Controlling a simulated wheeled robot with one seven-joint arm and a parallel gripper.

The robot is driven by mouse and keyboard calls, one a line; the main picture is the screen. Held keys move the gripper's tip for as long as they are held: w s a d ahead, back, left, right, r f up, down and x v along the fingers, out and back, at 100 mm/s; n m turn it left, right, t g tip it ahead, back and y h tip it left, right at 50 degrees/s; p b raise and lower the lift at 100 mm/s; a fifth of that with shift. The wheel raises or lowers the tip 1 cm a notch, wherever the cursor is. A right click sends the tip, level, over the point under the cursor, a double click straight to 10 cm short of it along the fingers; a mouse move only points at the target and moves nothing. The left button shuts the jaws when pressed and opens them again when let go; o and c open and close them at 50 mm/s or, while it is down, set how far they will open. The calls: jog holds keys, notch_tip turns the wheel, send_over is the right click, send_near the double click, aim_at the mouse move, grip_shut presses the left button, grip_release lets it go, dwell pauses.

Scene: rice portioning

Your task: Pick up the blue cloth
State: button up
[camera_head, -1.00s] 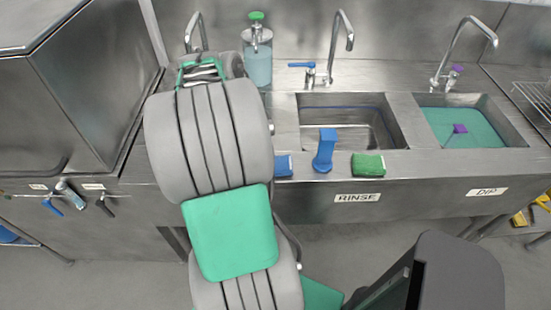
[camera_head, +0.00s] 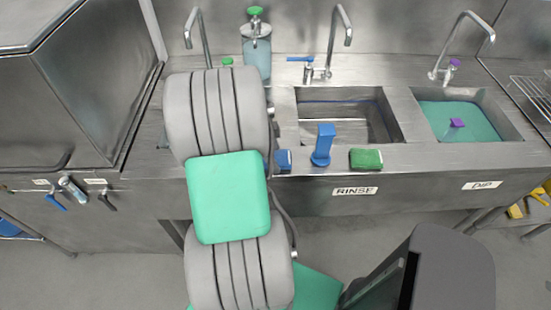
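A small blue piece (camera_head: 283,160) lies on the front ledge of the sink counter, just right of my arm. My arm covers its left side. It may be the blue cloth, but I cannot tell whether it is cloth or sponge. My gripper is not visible; my arm's thick grey and green links stand in front of the left part of the counter and hide whatever is behind them.
A blue upright tool (camera_head: 323,146) and a green sponge (camera_head: 366,159) stand on the ledge. Behind are the rinse sink (camera_head: 391,115), the dip sink (camera_head: 514,128), a soap bottle (camera_head: 257,58) and taps. A steel machine (camera_head: 70,100) fills the left.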

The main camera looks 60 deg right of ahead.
jog(key=c, duration=1)
jog(key=shift+r, duration=0.1)
